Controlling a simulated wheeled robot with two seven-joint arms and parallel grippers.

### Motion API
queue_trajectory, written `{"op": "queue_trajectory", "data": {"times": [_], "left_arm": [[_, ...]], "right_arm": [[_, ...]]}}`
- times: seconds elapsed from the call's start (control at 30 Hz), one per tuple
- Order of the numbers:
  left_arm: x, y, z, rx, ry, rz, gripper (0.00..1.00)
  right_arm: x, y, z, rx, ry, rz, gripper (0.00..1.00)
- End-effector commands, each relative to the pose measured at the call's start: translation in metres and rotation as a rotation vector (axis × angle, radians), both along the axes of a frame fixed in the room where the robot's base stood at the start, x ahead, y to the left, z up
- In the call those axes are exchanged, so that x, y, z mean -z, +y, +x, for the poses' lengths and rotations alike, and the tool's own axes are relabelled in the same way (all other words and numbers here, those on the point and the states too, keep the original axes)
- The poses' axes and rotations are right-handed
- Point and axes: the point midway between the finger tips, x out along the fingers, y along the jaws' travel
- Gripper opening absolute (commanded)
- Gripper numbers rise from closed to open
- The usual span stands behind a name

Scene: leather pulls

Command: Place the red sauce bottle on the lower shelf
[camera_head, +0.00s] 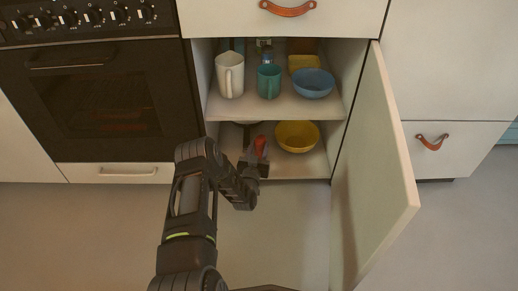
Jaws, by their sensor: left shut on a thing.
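The red sauce bottle (261,146) shows as a small red piece at my left gripper (259,160), at the front of the lower shelf (310,168) in the open cabinet. My left gripper is shut on the bottle. Most of the bottle is hidden by the gripper, and I cannot tell whether its base touches the shelf. My right gripper is out of view.
A yellow bowl (297,136) stands right of the bottle on the lower shelf. The upper shelf (283,108) holds a white pitcher (230,75), a teal mug (269,82) and a blue bowl (313,83). The open door (372,175) bounds the right side.

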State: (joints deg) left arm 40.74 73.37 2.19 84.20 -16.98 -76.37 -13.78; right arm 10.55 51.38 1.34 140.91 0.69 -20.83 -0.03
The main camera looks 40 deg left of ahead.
Motion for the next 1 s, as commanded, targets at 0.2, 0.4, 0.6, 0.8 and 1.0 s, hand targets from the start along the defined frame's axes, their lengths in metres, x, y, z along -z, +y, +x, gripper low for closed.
{"op": "queue_trajectory", "data": {"times": [0.2, 0.4, 0.6, 0.8, 1.0], "left_arm": [[0.002, 0.0, 0.0, 0.0, 0.0, 0.0, 0.43], [0.002, 0.0, 0.0, 0.0, 0.0, 0.0, 0.59], [0.002, 0.0, 0.0, 0.0, 0.0, 0.0, 0.61], [-0.001, 0.0, -0.002, 0.0, 0.001, 0.0, 0.61], [-0.003, -0.01, -0.024, -0.002, 0.003, -0.004, 0.61]], "right_arm": [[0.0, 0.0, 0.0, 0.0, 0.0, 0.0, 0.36], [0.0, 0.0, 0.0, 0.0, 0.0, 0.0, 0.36], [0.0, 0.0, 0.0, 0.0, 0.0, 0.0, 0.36], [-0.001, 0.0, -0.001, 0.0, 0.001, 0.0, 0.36], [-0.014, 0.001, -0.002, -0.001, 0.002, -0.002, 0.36]]}}
